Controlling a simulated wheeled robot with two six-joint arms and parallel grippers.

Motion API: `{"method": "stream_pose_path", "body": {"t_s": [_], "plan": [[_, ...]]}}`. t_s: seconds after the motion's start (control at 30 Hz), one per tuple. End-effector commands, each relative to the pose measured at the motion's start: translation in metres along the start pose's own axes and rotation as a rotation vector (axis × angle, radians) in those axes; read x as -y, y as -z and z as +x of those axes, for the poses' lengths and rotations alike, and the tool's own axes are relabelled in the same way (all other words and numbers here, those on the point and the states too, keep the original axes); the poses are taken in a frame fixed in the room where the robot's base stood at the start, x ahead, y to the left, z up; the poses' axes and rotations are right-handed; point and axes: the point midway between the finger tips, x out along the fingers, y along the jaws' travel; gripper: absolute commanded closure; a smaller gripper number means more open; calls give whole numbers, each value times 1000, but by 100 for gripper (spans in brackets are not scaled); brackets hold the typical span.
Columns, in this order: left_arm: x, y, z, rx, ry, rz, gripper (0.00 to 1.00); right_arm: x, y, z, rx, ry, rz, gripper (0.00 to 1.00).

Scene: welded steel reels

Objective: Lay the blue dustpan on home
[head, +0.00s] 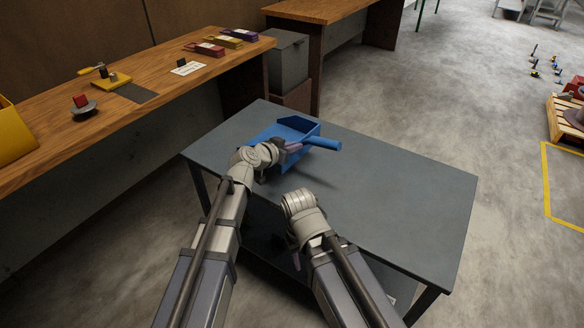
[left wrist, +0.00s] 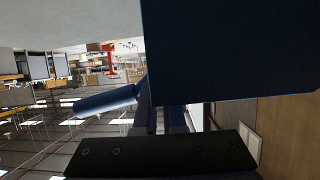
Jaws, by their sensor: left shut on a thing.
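The blue dustpan (head: 318,128) is over the grey table, its open pan toward the back and its handle (head: 325,144) pointing right. My left gripper (head: 290,147) is shut on it near the handle's root. A shadow lies on the table below and right of it; whether it touches the table I cannot tell. In the left wrist view the dark blue pan (left wrist: 225,50) fills the upper right and the handle (left wrist: 105,101) sticks out left. My right arm is folded at the table's front edge; its fingers are hidden. I see no marking readable as home.
The grey table (head: 400,190) is clear to the right. A grey cabinet (head: 288,65) stands behind the table.

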Motion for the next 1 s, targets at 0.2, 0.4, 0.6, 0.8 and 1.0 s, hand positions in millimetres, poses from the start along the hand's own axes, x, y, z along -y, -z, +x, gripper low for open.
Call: {"method": "stream_pose_path", "body": {"t_s": [0.2,0.4,0.6,0.8,1.0], "plan": [[8,-20,9,-1,7,-2,100,2,1,22,0,0,0,50],[8,-20,9,-1,7,-2,100,2,1,22,0,0,0,50],[8,-26,11,-1,7,-2,100,3,2,29,0,0,0,50],[8,-39,16,-1,7,-2,100,4,2,42,0,-1,0,50],[8,-48,20,-1,7,-2,100,5,3,52,0,-1,0,50]]}}
